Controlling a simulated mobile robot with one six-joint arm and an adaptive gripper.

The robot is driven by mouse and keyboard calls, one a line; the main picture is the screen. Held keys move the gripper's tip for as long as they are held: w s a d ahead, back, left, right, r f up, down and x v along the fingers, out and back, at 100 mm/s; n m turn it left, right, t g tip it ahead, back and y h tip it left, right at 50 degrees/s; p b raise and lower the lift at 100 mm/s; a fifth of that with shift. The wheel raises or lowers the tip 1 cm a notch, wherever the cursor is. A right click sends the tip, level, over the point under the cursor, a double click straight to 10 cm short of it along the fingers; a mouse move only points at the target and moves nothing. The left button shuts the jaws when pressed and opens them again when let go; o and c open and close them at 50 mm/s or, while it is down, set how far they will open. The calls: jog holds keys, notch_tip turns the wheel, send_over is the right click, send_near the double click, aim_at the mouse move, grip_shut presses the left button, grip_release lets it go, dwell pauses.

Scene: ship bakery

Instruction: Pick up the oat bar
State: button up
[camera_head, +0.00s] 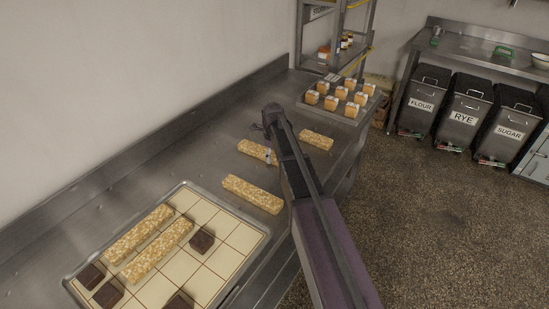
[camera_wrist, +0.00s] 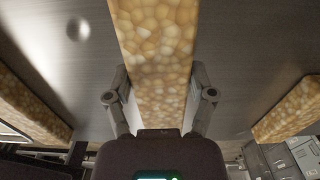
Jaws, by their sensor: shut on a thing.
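My gripper (camera_wrist: 160,105) is shut on an oat bar (camera_wrist: 155,40), a long golden grainy bar running away between its two fingers in the wrist view. In the head view the same bar (camera_head: 252,149) lies partly behind my gripper, at the steel counter; I cannot tell whether it touches the counter. A second oat bar (camera_head: 252,194) lies nearer on the counter, and a third (camera_head: 316,140) lies farther off to the right. Parts of these flank my gripper in the wrist view, on the left (camera_wrist: 30,105) and right (camera_wrist: 290,112).
A gridded tray (camera_head: 232,259) in front holds two similar bars (camera_head: 138,233) and several dark brown squares (camera_head: 202,241). A tray of small orange-and-white blocks (camera_head: 344,104) stands at the counter's far end, before a metal rack (camera_head: 299,40). Labelled bins (camera_head: 463,112) stand beyond the floor.

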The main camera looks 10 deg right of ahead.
aim_at(273, 154)
jog(key=shift+r, duration=0.1)
dwell(0.3)
notch_tip(273, 154, up, 4)
jog(key=p, duration=0.3)
jog(key=shift+f+p, duration=0.25)
jog(key=shift+p, duration=0.15)
jog(key=s+a, duration=0.1)
jog(key=s, duration=0.4)
jog(key=s+a+p, duration=0.1)
jog(key=s, duration=0.4)
jog(key=s+a+r, duration=0.1)
jog(key=s, duration=0.4)
jog(key=shift+s+a+r, duration=0.1)
jog(key=shift+s+a, duration=0.15)
jog(key=shift+a, duration=0.15)
